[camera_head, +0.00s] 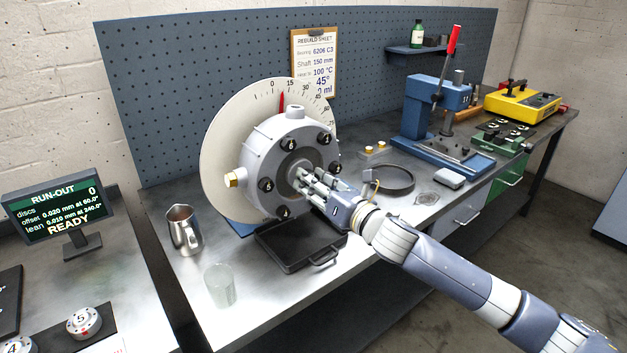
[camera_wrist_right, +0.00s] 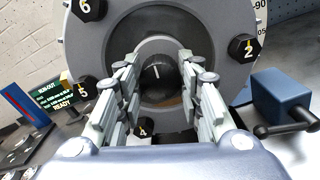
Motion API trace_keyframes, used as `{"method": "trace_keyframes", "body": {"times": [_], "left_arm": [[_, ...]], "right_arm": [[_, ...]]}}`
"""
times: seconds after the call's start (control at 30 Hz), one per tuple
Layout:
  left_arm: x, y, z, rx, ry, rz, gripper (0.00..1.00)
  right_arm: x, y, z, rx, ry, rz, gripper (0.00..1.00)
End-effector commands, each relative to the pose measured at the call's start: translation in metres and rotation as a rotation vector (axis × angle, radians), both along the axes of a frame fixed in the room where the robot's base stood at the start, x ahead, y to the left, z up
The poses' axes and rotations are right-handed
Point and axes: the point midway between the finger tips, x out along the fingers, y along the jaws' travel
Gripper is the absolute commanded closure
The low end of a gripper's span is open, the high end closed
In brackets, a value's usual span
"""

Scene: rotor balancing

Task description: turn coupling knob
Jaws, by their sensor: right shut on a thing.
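The coupling knob is the dark round knob (camera_wrist_right: 157,72) with a white mark at the centre of the grey rotor housing (camera_head: 262,160). My right gripper (camera_head: 305,180) reaches in from the right and is shut on the knob; its fingers (camera_wrist_right: 160,95) lie on both sides of it in the wrist view. The palm and fingers hide most of the knob in the head view. Numbered black bolts ring the housing, such as bolt 2 (camera_wrist_right: 242,46) and bolt 5 (camera_wrist_right: 84,90). My left gripper is not in view.
A pale dial disc (camera_head: 222,130) with a red pointer (camera_head: 282,102) stands behind the housing. A black tray (camera_head: 290,250) lies below it. A steel jug (camera_head: 183,228) and a glass (camera_head: 219,286) stand left. The run-out display (camera_head: 56,207) reads READY. A blue press (camera_head: 430,110) stands right.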

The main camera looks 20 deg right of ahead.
Motion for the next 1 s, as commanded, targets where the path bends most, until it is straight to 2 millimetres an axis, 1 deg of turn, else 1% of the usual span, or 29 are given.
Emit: {"method": "trace_keyframes", "body": {"times": [0.03, 0.3, 1.0], "left_arm": [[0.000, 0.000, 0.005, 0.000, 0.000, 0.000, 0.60], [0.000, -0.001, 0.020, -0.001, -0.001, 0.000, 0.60], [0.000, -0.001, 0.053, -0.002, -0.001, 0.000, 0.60]], "right_arm": [[0.000, 0.000, 0.002, 0.032, 0.014, 0.000, 0.90], [0.000, 0.000, 0.002, 0.262, 0.097, -0.001, 0.90], [0.000, -0.001, 0.001, 0.889, 0.324, -0.002, 0.90]]}}
